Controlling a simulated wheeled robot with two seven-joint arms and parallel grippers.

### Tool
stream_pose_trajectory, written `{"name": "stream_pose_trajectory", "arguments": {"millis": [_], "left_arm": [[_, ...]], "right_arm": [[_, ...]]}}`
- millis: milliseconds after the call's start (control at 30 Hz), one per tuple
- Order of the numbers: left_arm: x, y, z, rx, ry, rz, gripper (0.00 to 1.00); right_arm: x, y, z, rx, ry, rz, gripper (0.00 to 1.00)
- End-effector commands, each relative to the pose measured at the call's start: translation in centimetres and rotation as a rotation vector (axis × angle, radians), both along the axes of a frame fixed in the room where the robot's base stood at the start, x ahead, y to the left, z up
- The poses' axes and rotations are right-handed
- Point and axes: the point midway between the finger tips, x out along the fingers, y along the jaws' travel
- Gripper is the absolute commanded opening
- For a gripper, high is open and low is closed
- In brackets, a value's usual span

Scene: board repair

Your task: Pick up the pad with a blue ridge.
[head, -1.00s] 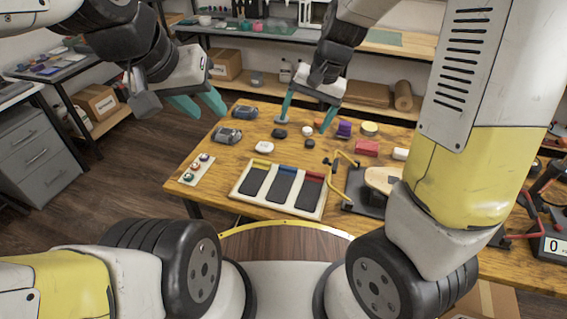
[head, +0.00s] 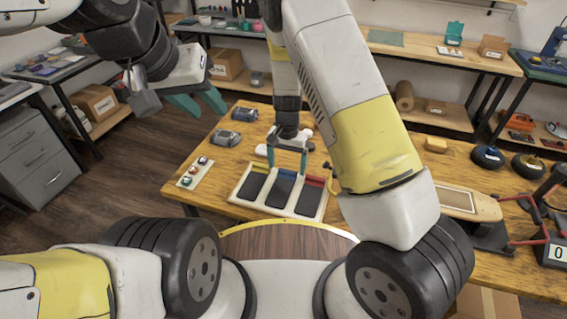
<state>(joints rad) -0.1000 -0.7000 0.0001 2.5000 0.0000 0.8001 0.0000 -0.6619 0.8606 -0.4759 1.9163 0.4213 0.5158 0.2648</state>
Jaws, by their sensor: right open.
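The pad with a blue ridge (head: 284,188) is the middle one of three dark pads in a white tray (head: 240,192) near the table's front edge. A pad with a yellow ridge (head: 253,183) lies to its left and a pad with a red ridge (head: 308,200) to its right. My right gripper (head: 287,164) points down, open, at the far end of the blue-ridge pad. Its teal fingers are on either side of the blue ridge; I cannot tell whether they touch anything. My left gripper (head: 207,108) is open and empty, off the table's left edge.
A white strip with several coloured round pieces (head: 195,172) lies left of the tray. Grey devices (head: 243,114) sit at the table's far left. A skateboard-like board (head: 468,203) stands right. My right arm hides much of the table's middle.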

Motion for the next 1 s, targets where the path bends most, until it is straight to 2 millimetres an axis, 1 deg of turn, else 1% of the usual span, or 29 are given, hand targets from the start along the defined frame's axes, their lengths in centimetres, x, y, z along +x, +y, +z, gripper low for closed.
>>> {"name": "stream_pose_trajectory", "arguments": {"millis": [33,100,200,467,500,667,700,800,1000], "left_arm": [[0.0,0.0,0.0,0.000,0.000,0.000,0.36],[0.0,0.0,0.0,0.000,0.000,0.000,0.36],[0.0,0.0,0.0,0.000,0.000,0.000,0.36],[0.0,0.0,0.0,0.000,0.000,0.000,0.36],[0.0,0.0,0.0,0.000,0.000,0.000,0.36],[0.0,0.0,0.0,0.000,0.000,0.000,0.36],[0.0,0.0,0.0,0.000,0.000,0.000,0.36],[0.0,0.0,0.0,0.000,0.000,0.000,0.36],[0.0,0.0,0.0,0.000,0.000,0.000,0.36]], "right_arm": [[0.0,-0.2,-0.9,-0.002,0.004,-0.003,0.85],[0.0,-0.2,-1.8,-0.001,0.003,-0.001,0.85],[0.0,-0.1,-2.6,-0.001,0.001,-0.001,0.85],[0.0,-0.1,-2.8,0.001,0.000,-0.001,0.85],[0.0,-0.1,-2.8,0.001,0.000,-0.001,0.78],[0.0,-0.1,-2.8,0.000,0.000,0.000,0.46],[0.0,-0.1,-2.8,0.000,0.000,0.000,0.38],[0.0,-0.1,-2.8,0.001,0.000,0.000,0.21],[0.0,-0.1,-2.7,0.001,0.000,0.000,0.21]]}}
